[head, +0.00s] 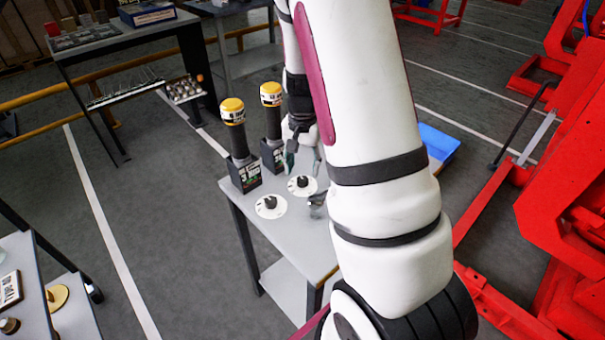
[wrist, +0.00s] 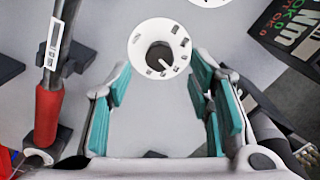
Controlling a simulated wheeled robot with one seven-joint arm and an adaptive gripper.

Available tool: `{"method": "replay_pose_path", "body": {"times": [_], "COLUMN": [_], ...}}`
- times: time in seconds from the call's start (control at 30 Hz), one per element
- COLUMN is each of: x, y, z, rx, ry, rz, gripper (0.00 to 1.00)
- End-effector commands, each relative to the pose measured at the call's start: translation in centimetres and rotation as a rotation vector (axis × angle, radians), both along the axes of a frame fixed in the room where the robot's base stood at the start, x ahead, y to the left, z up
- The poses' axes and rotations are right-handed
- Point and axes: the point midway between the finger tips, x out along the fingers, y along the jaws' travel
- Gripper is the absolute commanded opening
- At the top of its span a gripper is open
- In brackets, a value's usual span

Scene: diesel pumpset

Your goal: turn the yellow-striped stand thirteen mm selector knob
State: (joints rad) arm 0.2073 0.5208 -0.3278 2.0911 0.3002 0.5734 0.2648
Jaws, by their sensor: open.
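Two selector knobs with black centres on white dials sit on the grey table in the head view, a nearer one (head: 270,205) and a farther one (head: 301,185). Behind them stand two black stands, a left one (head: 245,176) and a right one (head: 272,155), each with a yellow-topped tool. I cannot make out yellow stripes or tell which knob is the thirteen mm one. My gripper (head: 303,160) is above the farther dial, partly hidden by my arm. In the wrist view, one knob (wrist: 160,54) lies ahead between the open, empty teal fingers (wrist: 159,85), apparently untouched.
The wrist view shows a red-handled tool (wrist: 47,115) at left and a lettered black stand (wrist: 292,30) at upper right.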

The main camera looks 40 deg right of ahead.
Motion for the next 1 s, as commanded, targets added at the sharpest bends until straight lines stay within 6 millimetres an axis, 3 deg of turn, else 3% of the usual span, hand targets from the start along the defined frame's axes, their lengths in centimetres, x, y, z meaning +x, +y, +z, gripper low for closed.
{"method": "replay_pose_path", "body": {"times": [0.2,0.4,1.0], "x": [0.1,0.1,0.0], "y": [0.0,0.0,0.0], "z": [4.6,7.3,8.1], "rx": [-0.001,-0.001,-0.001], "ry": [-0.003,-0.003,0.001], "rz": [0.002,0.001,0.000], "gripper": [0.47,0.47,0.47]}}
